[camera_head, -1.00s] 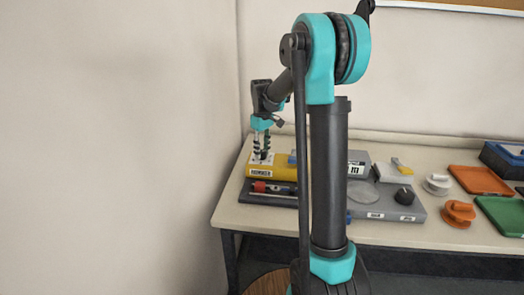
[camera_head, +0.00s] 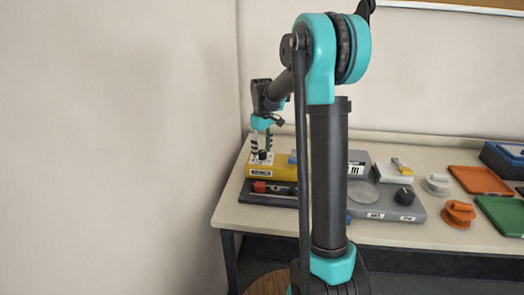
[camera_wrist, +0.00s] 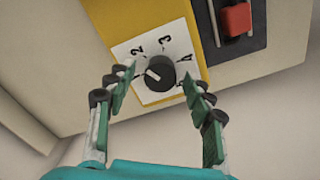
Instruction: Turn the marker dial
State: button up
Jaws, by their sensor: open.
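The marker dial is a black round knob (camera_wrist: 160,72) with a white pointer line, on a white plate with numbers, of which 2, 3 and 4 can be read. My gripper (camera_wrist: 160,85) is open, with one green-padded finger on each side of the knob and gaps showing. In the head view my gripper (camera_head: 261,145) is right over the dial (camera_head: 262,155).
A dark panel with a red slider (camera_wrist: 236,18) lies beside the yellow box. A grey unit with a black knob (camera_head: 404,195), an orange knob piece (camera_head: 459,212) and an orange tray (camera_head: 480,180) are to the right. A wall stands close on the left.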

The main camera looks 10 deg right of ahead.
aim_at(262, 151)
notch_tip(262, 151, up, 12)
jog(key=shift+f, duration=0.15)
dwell(0.5)
